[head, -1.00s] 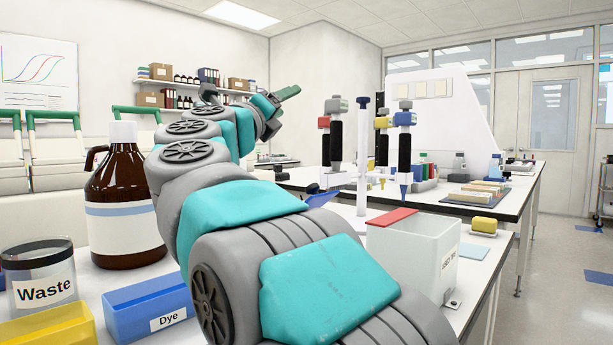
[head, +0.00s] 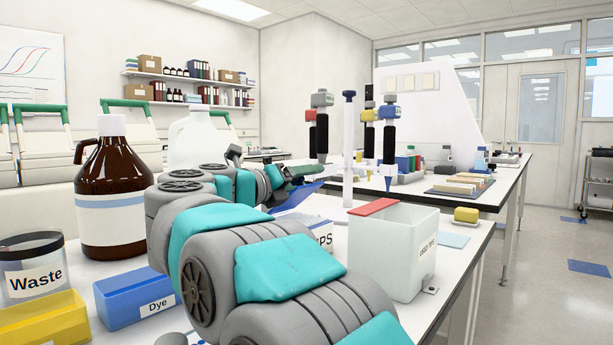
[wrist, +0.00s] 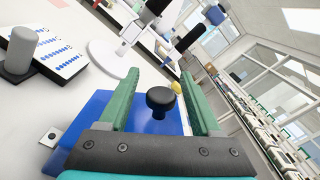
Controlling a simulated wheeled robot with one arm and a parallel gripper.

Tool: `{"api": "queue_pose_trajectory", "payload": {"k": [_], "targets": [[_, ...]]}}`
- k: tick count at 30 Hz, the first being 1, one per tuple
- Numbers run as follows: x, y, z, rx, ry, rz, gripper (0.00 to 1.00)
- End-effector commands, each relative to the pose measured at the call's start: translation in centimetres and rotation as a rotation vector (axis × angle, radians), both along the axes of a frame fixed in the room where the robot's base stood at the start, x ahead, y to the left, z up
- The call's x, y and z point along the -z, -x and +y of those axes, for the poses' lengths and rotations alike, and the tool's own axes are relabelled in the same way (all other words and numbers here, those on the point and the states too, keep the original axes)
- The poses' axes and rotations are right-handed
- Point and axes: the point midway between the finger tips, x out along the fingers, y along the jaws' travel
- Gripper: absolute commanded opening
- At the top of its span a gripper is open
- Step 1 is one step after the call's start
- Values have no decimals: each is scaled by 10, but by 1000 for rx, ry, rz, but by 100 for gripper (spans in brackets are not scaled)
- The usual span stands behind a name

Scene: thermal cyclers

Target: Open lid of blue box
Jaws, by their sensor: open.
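The blue lid (wrist: 98,112) lies below my gripper (wrist: 159,75) in the wrist view, with a round black knob (wrist: 160,99) on it. My gripper is open, and its two green fingers show on either side of the knob with gaps. I cannot tell whether they reach down around it. In the head view my gripper (head: 308,171) is just above a slanted blue panel (head: 297,196), behind a white label ending in "PS" (head: 322,238). My arm hides much of the box there.
A blue Dye box (head: 125,297), a Waste jar (head: 35,283), a yellow tray (head: 45,320) and a brown bottle (head: 110,195) are at the left.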

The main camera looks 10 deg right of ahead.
Motion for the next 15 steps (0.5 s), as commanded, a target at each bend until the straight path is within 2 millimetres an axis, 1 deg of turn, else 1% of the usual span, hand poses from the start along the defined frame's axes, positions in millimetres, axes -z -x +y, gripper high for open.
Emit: {"api": "queue_pose_trajectory", "payload": {"k": [3,11,12,15], "targets": [[0,-4,-7,0,0,0,65],[0,-5,-8,-1,1,0,65],[0,-5,-8,0,0,0,64],[0,-5,-8,0,0,0,53]]}}
